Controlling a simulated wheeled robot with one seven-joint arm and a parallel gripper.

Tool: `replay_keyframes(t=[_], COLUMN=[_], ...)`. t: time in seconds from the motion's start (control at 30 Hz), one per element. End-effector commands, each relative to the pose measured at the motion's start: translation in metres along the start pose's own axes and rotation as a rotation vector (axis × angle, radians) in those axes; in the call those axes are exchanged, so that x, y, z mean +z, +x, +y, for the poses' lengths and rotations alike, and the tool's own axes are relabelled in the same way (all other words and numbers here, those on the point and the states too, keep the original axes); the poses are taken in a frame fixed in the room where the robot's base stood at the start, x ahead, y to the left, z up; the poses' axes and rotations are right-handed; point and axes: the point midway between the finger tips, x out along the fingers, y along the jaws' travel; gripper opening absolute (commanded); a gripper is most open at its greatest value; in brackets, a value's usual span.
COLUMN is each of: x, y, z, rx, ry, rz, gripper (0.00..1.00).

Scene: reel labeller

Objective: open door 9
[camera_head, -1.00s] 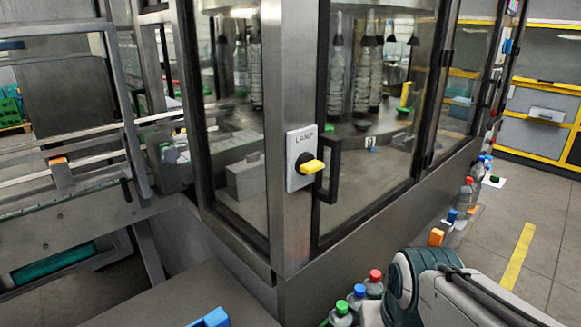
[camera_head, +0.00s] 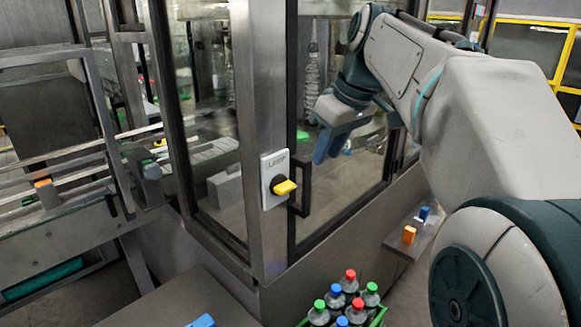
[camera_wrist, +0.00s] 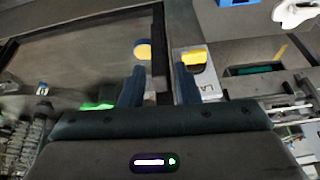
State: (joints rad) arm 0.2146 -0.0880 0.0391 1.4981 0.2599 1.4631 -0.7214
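The glass door (camera_head: 345,185) has a dark frame and a black vertical bar handle (camera_head: 304,188) near its left edge; it looks shut. No number 9 can be read on it. My gripper (camera_head: 322,150) is raised in front of the glass, above and right of the handle in the head view. In the wrist view my gripper (camera_wrist: 160,92) is open, its two blue fingers apart with nothing between the tips. The dark handle (camera_wrist: 158,45) appears beyond the fingers, in line with the gap. Contact is not visible.
A LAMP switch plate (camera_head: 270,165) with a yellow knob (camera_head: 285,187) sits on the post just left of the handle. It also shows in the wrist view (camera_wrist: 195,70). Bottles with coloured caps (camera_head: 345,295) stand below the door. A conveyor (camera_head: 70,210) is at left.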

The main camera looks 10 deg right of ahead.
Motion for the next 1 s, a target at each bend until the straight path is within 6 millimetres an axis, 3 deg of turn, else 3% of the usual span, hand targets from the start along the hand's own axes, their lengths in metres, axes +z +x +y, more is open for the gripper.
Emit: replay_keyframes(t=[0.1, 0.27, 0.47, 0.8, 1.0], x=[-0.013, -0.016, -0.017, -0.018, -0.019], y=[-0.019, -0.020, 0.011, 0.082, 0.106], z=[0.007, 0.008, 0.008, 0.007, 0.007], rx=[-0.009, -0.015, -0.016, -0.016, -0.014], ry=[-0.050, -0.075, -0.075, -0.072, -0.072], rz=[0.015, 0.021, 0.019, 0.018, 0.021], gripper=[0.29, 0.29, 0.29, 0.29, 0.29])
